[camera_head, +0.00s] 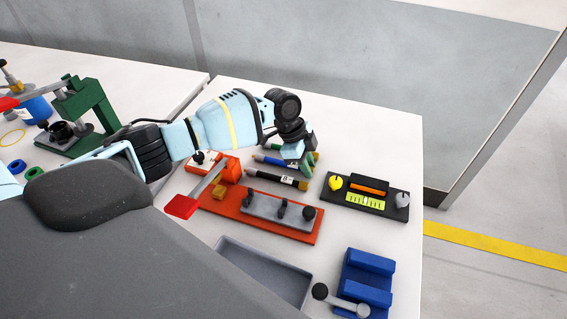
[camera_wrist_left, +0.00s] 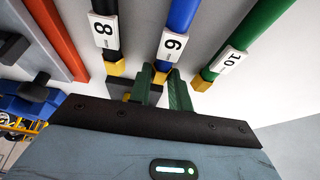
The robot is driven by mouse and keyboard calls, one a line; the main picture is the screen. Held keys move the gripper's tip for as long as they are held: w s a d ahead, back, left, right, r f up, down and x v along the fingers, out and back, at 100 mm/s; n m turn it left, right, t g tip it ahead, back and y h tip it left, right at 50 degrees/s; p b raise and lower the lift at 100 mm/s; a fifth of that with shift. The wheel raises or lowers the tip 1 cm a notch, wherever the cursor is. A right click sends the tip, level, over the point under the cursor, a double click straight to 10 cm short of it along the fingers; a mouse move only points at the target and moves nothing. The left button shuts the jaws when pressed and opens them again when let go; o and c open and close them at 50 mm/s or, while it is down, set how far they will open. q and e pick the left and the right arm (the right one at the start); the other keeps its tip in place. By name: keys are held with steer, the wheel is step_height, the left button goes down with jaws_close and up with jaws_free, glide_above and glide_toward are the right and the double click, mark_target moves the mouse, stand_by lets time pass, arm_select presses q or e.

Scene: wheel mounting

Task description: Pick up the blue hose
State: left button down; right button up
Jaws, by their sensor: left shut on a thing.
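The blue hose (camera_wrist_left: 177,25), labelled 6 and with a yellow end, runs up the left wrist view between a black hose (camera_wrist_left: 103,25) labelled 8 and a green hose (camera_wrist_left: 250,40) labelled 10. My left gripper (camera_wrist_left: 161,80) is shut on the blue hose near its yellow end. In the head view the blue hose (camera_head: 268,160) lies partly behind my left gripper (camera_head: 300,158), with the black hose (camera_head: 277,178) in front of it. The gripper hides part of the green hose. My right gripper is not in view.
An orange fixture (camera_head: 285,226) with a red-handled lever stands in front of the hoses. A black panel (camera_head: 365,196) with a yellow knob sits to the right. A grey tray (camera_head: 262,272) and a blue block (camera_head: 366,278) are nearer. A green press (camera_head: 85,112) stands left.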

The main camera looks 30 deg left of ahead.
arm_select(q)
step_height(320, 180, up, 10)
stand_by(0.6)
steer(key=shift+s, duration=0.15)
